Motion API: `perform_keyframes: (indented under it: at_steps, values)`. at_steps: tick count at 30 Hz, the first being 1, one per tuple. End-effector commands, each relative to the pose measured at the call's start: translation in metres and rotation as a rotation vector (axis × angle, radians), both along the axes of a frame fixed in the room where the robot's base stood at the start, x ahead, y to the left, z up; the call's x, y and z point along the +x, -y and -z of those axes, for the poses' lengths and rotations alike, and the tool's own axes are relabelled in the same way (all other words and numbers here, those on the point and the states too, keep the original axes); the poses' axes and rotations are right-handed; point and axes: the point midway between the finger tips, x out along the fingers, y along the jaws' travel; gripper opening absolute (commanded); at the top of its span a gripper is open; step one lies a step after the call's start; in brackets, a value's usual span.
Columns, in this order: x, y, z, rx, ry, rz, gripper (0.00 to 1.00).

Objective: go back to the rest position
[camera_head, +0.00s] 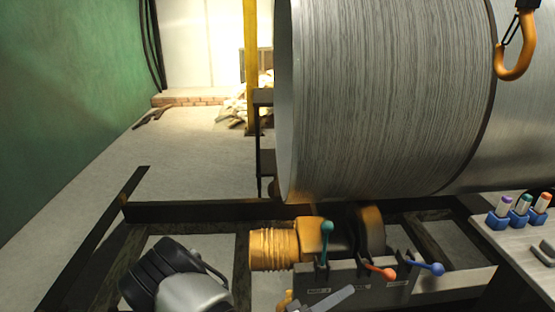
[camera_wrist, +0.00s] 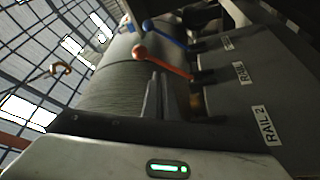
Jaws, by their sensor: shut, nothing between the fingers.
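My gripper (camera_wrist: 154,78) is shut and empty. Its narrow grey fingers show in the wrist view, in front of the lever box. The box (camera_head: 340,278) stands low in the middle of the head view and carries a teal-knobbed lever (camera_head: 326,230), a red-knobbed lever (camera_head: 380,272) and a blue-knobbed lever (camera_head: 433,268). In the wrist view the red lever (camera_wrist: 165,60) leans left beyond the fingertips, with the blue lever (camera_wrist: 165,33) behind it. The fingers look apart from the levers. Labels such as "RAIL 2" (camera_wrist: 269,125) show on the box.
A large ribbed metal cylinder (camera_head: 385,95) lies on a dark frame (camera_head: 210,212) behind the box. An orange hook (camera_head: 514,60) hangs at upper right. Open floor (camera_head: 185,160) lies at left, beside a green wall.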

Motion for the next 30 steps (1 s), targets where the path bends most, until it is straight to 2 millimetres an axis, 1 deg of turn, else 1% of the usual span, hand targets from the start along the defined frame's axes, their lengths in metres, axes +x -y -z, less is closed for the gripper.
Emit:
perform_keyframes:
  at_steps: [1, 5, 9, 12, 15, 19, 22, 27, 30]
  values:
    - [-0.005, 0.005, -0.01, 0.048, -0.016, 0.071, 0.0]
    - [-0.027, 0.017, -0.034, 0.216, -0.115, 0.284, 0.0]
    - [-0.055, 0.023, -0.057, 0.454, -0.241, 0.459, 0.0]
    - [-0.072, 0.021, -0.073, 0.642, -0.325, 0.529, 0.0]
    - [-0.087, 0.016, -0.091, 0.836, -0.397, 0.549, 0.0]
    - [-0.102, 0.005, -0.117, 1.082, -0.465, 0.499, 0.0]
    - [-0.111, -0.004, -0.139, 1.251, -0.493, 0.408, 0.0]
    - [-0.123, -0.02, -0.181, 1.466, -0.49, 0.164, 0.0]
    - [-0.128, -0.028, -0.202, 1.528, -0.469, 0.018, 0.0]
